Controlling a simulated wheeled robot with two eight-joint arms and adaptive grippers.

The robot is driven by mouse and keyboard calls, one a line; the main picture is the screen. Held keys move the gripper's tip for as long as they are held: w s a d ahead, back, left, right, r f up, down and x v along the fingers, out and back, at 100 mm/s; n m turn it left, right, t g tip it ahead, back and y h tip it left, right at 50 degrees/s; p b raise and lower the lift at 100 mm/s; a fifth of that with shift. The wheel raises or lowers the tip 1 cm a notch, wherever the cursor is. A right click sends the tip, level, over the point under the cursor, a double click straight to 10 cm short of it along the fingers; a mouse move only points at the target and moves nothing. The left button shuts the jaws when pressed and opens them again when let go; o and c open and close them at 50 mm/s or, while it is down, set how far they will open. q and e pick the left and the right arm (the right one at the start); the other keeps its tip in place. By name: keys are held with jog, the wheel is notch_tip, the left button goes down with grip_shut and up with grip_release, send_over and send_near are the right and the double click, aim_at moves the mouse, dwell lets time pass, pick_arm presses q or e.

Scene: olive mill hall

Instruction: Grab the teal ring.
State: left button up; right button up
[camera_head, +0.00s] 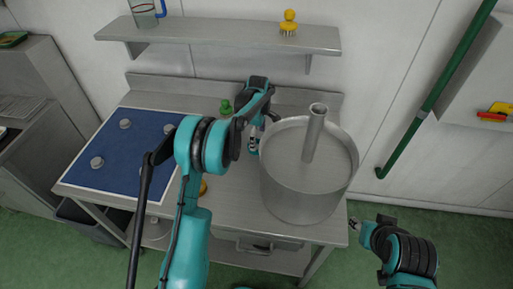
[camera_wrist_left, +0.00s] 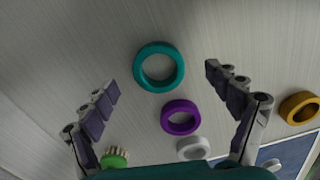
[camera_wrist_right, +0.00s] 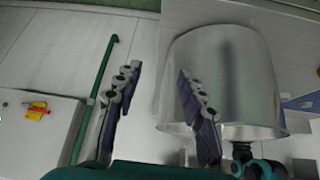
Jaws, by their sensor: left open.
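The teal ring (camera_wrist_left: 139,68) lies flat on the pale metal table in the left wrist view, between and slightly beyond my left fingertips. My left gripper (camera_wrist_left: 162,80) is open, one finger on each side of the ring, with nothing between its fingers. In the head view my left gripper (camera_head: 262,132) is over the table, left of the big metal pot, and my arm largely hides the rings there. My right gripper (camera_wrist_right: 158,75) is open and empty. In the head view the right gripper (camera_head: 368,221) is beyond the table's right edge.
The tall metal pot (camera_head: 300,195) stands at the right. A blue mat (camera_head: 140,135) covers the table's left; a shelf (camera_head: 220,35) hangs behind.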

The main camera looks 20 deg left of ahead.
pick_arm(q)
jog(key=f, duration=0.2)
jog(key=f+b, duration=0.1)
jog(key=f, duration=0.1)
jog(key=shift+w+a+f, duration=0.2)
jog(key=shift+f, duration=0.05)
jog(key=shift+r, duration=0.1)
jog(key=c, duration=1.4)
jog(key=shift+o, duration=0.2)
